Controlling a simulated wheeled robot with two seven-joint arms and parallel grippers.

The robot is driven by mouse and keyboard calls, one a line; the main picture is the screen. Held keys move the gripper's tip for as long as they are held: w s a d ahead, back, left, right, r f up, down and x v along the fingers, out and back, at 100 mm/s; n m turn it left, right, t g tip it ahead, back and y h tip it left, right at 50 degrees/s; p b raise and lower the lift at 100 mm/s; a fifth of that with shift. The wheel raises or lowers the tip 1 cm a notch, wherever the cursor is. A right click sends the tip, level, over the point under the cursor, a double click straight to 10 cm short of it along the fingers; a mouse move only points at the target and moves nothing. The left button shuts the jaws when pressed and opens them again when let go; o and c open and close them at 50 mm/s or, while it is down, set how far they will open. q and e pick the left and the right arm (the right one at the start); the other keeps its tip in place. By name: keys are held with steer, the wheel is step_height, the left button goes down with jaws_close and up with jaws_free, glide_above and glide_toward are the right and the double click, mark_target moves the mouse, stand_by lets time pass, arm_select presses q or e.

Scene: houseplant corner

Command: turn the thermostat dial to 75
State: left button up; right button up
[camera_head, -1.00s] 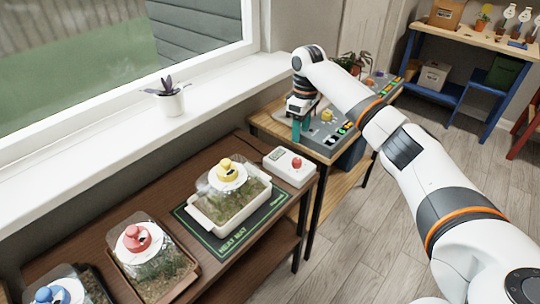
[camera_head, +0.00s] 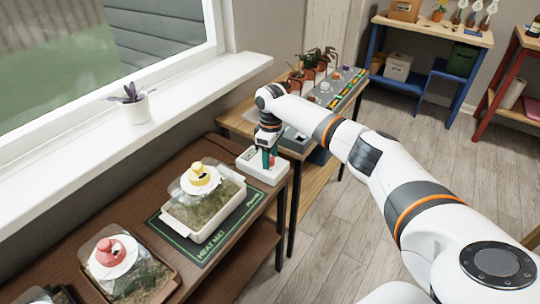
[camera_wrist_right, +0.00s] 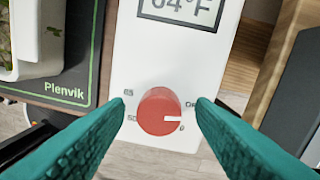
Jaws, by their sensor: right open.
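The thermostat is a white box (camera_head: 264,175) at the right end of the dark brown table. In the right wrist view its white face (camera_wrist_right: 150,65) has a display (camera_wrist_right: 182,10), cut off at the top, that seems to read 64°F. Its red dial (camera_wrist_right: 160,111) has a white mark pointing right, and small labels around it, partly hidden. My right gripper (camera_head: 270,158) is directly above the thermostat. In the wrist view its teal fingers (camera_wrist_right: 160,108) are open, one on each side of the dial, with gaps and no visible contact. My left gripper is not in view.
A tray with a clear cover and yellow knob (camera_head: 199,174) stands on the green-edged heat mat (camera_head: 215,244), left of the thermostat. A red-knobbed one (camera_head: 109,247) is nearer. A wooden bench (camera_head: 236,121) with a grey panel and pots lies behind my gripper.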

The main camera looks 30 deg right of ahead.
steer(key=c, duration=1)
steer(key=shift+r+m+p, duration=0.2)
steer(key=shift+m+p, duration=0.2)
steer(key=shift+p, duration=0.35)
steer(key=m+p, duration=0.6)
steer(key=p, duration=0.2)
steer(key=shift+a+p, duration=0.1)
steer(key=shift+p, duration=0.25)
steer(key=m+p, duration=0.2)
steer(key=m, duration=0.1)
steer(key=m+p, duration=0.2)
steer(key=m, duration=0.1)
steer(key=shift+m+t, duration=0.3)
steer(key=shift+m, duration=0.1)
steer(key=m+p, duration=0.2)
steer(key=m, duration=0.1)
steer(key=shift+f+m+p, duration=0.1)
steer(key=shift+m+p, duration=0.3)
steer(key=shift+m, duration=1.2)
